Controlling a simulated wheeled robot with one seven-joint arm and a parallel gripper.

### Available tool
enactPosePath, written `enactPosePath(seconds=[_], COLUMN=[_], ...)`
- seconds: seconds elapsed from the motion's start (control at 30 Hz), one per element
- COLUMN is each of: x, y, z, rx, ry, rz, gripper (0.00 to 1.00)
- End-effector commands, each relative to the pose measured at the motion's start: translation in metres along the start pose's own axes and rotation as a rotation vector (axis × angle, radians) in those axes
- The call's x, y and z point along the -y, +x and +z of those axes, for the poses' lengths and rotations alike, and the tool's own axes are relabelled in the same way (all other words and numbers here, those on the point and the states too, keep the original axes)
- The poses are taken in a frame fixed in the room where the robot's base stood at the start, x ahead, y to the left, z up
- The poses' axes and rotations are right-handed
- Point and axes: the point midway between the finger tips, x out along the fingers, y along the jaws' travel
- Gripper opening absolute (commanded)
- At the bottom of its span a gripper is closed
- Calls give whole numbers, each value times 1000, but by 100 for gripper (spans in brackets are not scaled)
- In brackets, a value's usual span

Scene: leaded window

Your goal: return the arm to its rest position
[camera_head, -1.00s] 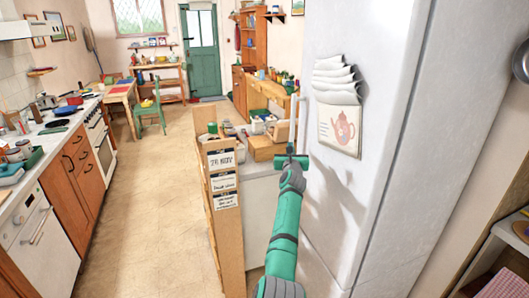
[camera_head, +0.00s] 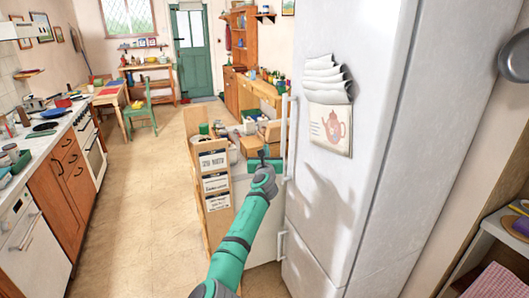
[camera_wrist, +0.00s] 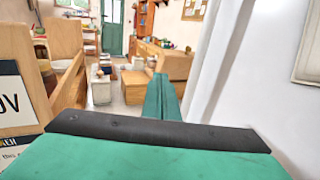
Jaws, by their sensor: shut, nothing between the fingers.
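My green arm reaches up from the bottom of the head view, and my gripper (camera_head: 265,158) is in front of the fridge door handle side. In the wrist view my gripper (camera_wrist: 163,95) shows its green fingers together with nothing between them. The white fridge (camera_head: 335,190) stands just right of the gripper. Its upright handle (camera_head: 287,135) is close beside the gripper; I cannot tell whether they touch.
A wooden unit with handwritten labels (camera_head: 216,182) stands close left of my arm. A counter with cupboards (camera_head: 62,185) lines the left wall. The tiled floor (camera_head: 130,210) between is clear. A green chair (camera_head: 142,110) and a green door (camera_head: 194,45) are farther back.

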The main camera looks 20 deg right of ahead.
Motion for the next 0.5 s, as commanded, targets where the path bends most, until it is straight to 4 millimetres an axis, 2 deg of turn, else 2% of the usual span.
enactPosePath(seconds=[0.27, 0.37, 0.5], x=[-4, 7, 34], y=[-5, -13, -35], z=[-8, -27, -70], rx=[-3, -4, 6], ry=[5, 28, 98], rz=[-3, -16, -41], gripper=[0, 0, 0])
